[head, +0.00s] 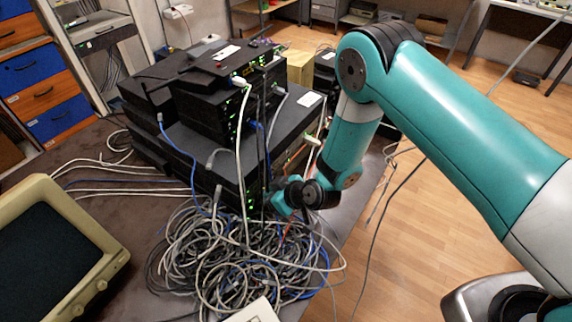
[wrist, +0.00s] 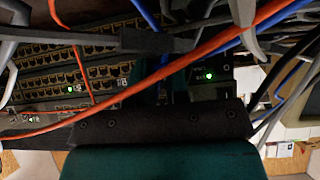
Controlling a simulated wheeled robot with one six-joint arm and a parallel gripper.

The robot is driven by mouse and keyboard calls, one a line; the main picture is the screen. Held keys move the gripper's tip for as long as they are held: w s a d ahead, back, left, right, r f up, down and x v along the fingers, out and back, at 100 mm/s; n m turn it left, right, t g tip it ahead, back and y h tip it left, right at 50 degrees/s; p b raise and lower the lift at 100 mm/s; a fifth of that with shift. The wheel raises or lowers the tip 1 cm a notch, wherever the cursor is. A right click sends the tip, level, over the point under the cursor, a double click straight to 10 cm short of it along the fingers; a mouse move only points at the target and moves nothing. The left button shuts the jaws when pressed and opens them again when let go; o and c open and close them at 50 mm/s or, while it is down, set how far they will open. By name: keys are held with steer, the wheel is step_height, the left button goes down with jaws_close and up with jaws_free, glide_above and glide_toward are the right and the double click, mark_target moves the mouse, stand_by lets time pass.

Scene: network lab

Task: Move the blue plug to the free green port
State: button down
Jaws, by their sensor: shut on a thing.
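My gripper (head: 276,205) is low at the front of the stacked black network units, just above the cable tangle. In the wrist view the gripper (wrist: 167,72) is shut, its fingers in shadow below a dark bar. A blue cable (wrist: 146,14) runs down to the fingers, with a bit of blue between them; the blue plug itself is mostly hidden there. Rows of ports (wrist: 62,75) fill the upper left of the wrist view. Green lights show on the panel, but I cannot tell which port is the free green one.
An orange cable (wrist: 235,32) crosses in front of the ports, and grey cables hang around it. A large tangle of cables (head: 225,250) lies below my gripper. An old monitor (head: 55,245) stands at left. The wooden floor at right is mostly open.

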steer(key=shift+s+d, duration=0.1)
steer(key=shift+d, duration=0.1)
steer(key=shift+s+d+b, duration=0.15)
steer(key=shift+s+d, duration=0.45)
steer(key=shift+d, duration=0.2)
steer(key=shift+s+d+b, duration=0.15)
steer(key=shift+s+d, duration=0.45)
steer(key=shift+d, duration=0.15)
